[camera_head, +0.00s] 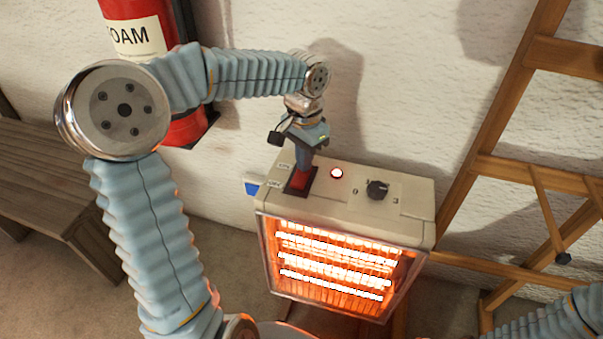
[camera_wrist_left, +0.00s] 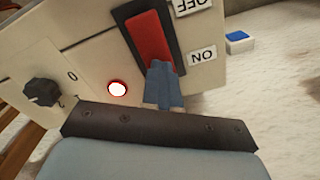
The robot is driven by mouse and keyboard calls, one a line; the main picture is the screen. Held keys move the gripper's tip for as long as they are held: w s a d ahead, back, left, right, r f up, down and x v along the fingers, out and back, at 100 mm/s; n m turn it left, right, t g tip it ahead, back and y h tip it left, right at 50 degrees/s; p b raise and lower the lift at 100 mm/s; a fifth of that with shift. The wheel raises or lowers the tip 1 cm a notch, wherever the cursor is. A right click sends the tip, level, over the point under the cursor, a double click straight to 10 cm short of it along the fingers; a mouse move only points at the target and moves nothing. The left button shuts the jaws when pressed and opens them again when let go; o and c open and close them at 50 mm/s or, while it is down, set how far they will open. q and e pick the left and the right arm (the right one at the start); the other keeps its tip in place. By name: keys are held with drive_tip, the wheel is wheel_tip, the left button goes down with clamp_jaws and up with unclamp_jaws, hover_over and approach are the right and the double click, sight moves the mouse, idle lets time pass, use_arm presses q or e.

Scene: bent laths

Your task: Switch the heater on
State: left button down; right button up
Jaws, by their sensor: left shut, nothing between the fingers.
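The heater (camera_head: 425,220) is a cream box with a dark-framed front, and its bars (camera_head: 335,268) glow bright orange. On its top, a red rocker switch (camera_head: 299,180) sits in a dark frame, beside a lit round lamp (camera_head: 337,173) and a black knob (camera_head: 377,189). My right gripper is out of view.
A red foam extinguisher (camera_head: 185,125) stands at the wall behind my left arm. A wooden bench (camera_head: 45,190) is at the left, a wooden ladder (camera_head: 500,165) at the right. A small blue item (camera_head: 252,189) shows just left of the heater.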

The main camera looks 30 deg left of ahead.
use_arm(q)
drive_tip(key=shift+r+p, duration=0.3)
drive_tip(key=shift+p, duration=0.05)
wheel_tip(320, 180, up, 2)
drive_tip(key=shift+r+p, duration=0.25)
drive_tip(key=shift+p, duration=0.8)
wheel_tip(320, 180, up, 4)
drive_tip(key=p, duration=0.3)
drive_tip(key=shift+s+f, duration=0.1)
